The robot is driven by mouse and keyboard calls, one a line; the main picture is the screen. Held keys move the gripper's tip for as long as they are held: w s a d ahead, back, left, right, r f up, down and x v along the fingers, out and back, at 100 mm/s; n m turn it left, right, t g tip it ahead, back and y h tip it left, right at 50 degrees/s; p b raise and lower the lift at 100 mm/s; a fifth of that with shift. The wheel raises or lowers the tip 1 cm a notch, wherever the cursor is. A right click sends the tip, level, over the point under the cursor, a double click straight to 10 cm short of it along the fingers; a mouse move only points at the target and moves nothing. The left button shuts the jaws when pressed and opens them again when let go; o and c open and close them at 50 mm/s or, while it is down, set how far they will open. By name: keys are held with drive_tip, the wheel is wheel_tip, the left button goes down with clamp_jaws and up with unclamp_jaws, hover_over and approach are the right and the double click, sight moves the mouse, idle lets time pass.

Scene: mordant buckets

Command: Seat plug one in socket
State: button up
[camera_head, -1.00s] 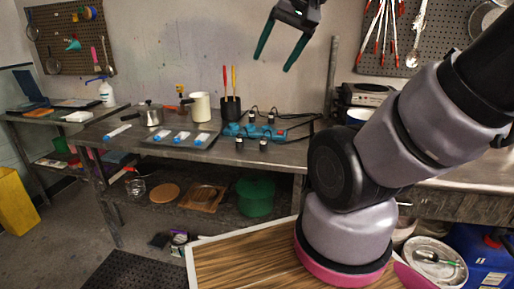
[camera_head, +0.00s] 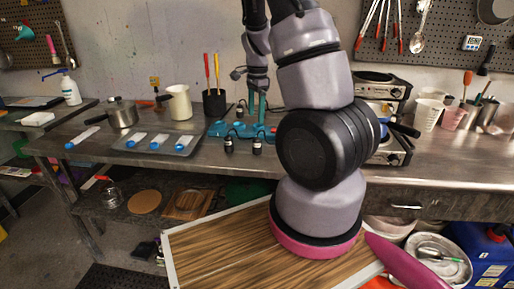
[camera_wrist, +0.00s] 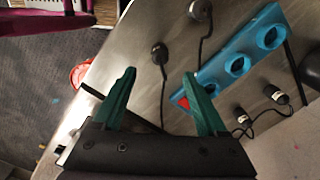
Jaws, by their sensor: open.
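The blue socket strip (camera_head: 228,129) lies on the metal bench, with round openings visible in the wrist view (camera_wrist: 234,66). Two dark plugs (camera_head: 229,146) (camera_head: 257,147) stand in front of it; in the wrist view they show with pale bands (camera_wrist: 240,116) (camera_wrist: 274,92) and cords. Two more corded plugs (camera_wrist: 159,52) (camera_wrist: 199,10) stand on the strip's other side. I cannot tell which is plug one. My gripper (camera_wrist: 162,98) is open and empty, above the bench, its teal fingers pointing toward the strip's red-marked end. In the head view my arm partly hides it.
A dark tray (camera_head: 183,149) with white-and-blue items lies left of the strip. A black cup (camera_head: 214,103) with red and yellow handles and a cream mug (camera_head: 179,102) stand behind. A stove (camera_head: 391,150) is at the right.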

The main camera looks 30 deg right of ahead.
hover_over(257, 139)
wheel_tip(257, 139, down, 6)
drive_tip(key=shift+s+d+r, duration=0.1)
drive_tip(key=shift+s, duration=0.05)
drive_tip(key=shift+f, duration=3.1)
clamp_jaws()
